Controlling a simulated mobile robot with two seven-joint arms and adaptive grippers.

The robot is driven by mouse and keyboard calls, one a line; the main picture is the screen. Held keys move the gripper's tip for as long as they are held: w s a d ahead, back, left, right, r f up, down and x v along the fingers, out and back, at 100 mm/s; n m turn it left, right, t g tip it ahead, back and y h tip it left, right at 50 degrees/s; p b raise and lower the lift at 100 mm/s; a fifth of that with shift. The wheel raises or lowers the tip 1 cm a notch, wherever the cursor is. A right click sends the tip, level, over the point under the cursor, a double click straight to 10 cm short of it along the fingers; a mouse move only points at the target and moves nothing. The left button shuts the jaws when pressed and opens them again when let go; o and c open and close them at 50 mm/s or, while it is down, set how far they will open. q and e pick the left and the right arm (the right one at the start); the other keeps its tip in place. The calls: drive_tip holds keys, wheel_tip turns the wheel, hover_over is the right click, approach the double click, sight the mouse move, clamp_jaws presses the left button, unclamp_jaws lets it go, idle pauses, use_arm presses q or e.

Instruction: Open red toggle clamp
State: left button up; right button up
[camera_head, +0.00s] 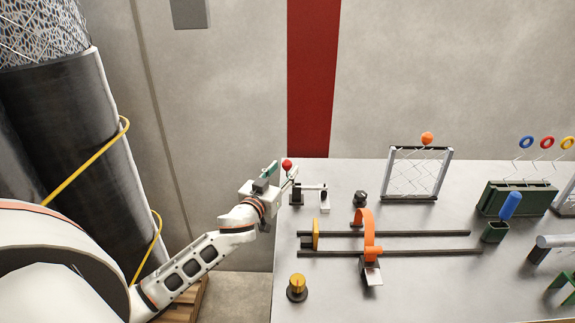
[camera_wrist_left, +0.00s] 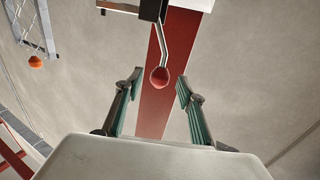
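The red toggle clamp's ball knob (camera_head: 287,164) shows at the table's back left, on a thin lever above the clamp's dark base and white arm (camera_head: 311,189). In the left wrist view the red knob (camera_wrist_left: 160,77) hangs at the end of a bent metal rod, between and just beyond my open fingertips. My left gripper (camera_head: 277,176) is beside the clamp lever in the head view; it also shows in the left wrist view (camera_wrist_left: 159,83) with its two green-padded fingers spread apart and nothing between them touching. My right gripper is not in view.
The grey table (camera_head: 420,290) holds an orange clamp (camera_head: 368,235) on two dark rails and a yellow knob (camera_head: 297,284) at front left. A mesh frame (camera_head: 417,172) with an orange ball stands at the back. A green rack (camera_head: 515,198) and blue-handled tool (camera_head: 510,205) are at right.

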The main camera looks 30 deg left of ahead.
sight(285, 169)
use_arm(q)
drive_tip(key=shift+w+a, duration=0.2)
drive_tip(key=shift+w, duration=0.95)
drive_tip(key=shift+w+a, duration=0.1)
drive_tip(key=shift+w, duration=0.45)
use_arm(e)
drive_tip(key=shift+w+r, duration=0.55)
use_arm(q)
clamp_jaws()
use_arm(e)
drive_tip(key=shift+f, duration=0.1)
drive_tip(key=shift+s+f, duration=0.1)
